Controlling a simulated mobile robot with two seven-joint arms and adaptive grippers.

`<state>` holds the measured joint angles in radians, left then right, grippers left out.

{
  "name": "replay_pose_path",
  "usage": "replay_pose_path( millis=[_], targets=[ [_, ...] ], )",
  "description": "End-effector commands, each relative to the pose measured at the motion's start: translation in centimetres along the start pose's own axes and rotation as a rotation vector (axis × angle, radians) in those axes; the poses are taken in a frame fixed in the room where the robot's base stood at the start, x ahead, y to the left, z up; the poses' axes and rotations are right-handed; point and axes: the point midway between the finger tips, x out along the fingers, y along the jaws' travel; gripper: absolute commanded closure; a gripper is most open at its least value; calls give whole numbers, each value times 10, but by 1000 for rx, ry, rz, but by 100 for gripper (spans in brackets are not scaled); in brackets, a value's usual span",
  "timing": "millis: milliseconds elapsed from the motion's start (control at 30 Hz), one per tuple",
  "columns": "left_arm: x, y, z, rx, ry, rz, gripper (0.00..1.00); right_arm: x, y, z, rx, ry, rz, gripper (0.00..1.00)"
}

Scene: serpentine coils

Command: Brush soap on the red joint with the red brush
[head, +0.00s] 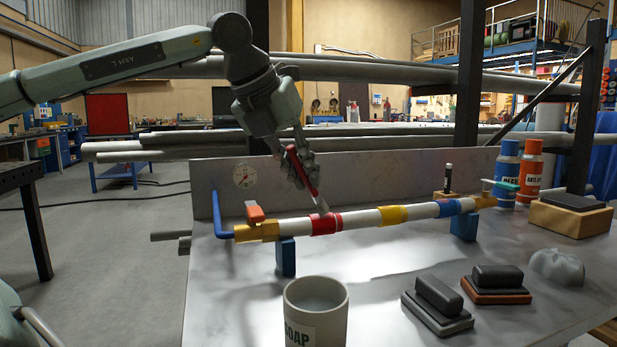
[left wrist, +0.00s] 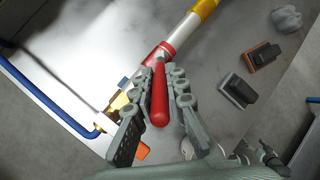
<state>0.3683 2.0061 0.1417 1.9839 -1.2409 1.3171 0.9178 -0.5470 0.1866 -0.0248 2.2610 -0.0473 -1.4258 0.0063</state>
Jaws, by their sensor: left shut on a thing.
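A white pipe with coloured bands lies level on blue supports above the metal table. Its red joint (head: 326,224) is the band near the left end; it also shows in the left wrist view (left wrist: 159,54). My left gripper (head: 303,167) is shut on the red brush (head: 301,172), which slants down with its tip at the red joint. In the left wrist view the brush's red handle (left wrist: 159,98) lies between the fingers. Whether the bristles touch the joint is hard to tell. The soap cup (head: 316,311) stands at the table's front.
A yellow band (head: 393,215) and a blue band (head: 449,207) sit farther along the pipe. Black blocks (head: 437,302) and a grey cloth (head: 558,265) lie at right. Blue (head: 507,172) and orange (head: 528,172) bottles stand behind. An orange-handled valve (head: 255,213) is at the pipe's left end.

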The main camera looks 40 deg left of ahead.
Motion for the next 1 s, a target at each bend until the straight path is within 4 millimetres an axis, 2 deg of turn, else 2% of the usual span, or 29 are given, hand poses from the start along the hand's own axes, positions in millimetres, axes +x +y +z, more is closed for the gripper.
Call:
replay_pose_path(
  millis=[700, 1000],
  targets=[
    [-12, 20, -13, 0, 0, 1, 100, 24, -5, 7, 0, 0, 0, 16],
    [-14, 20, -12, 1, 2, 3, 100, 23, -5, 7, 0, 0, 0, 16]
  ],
)
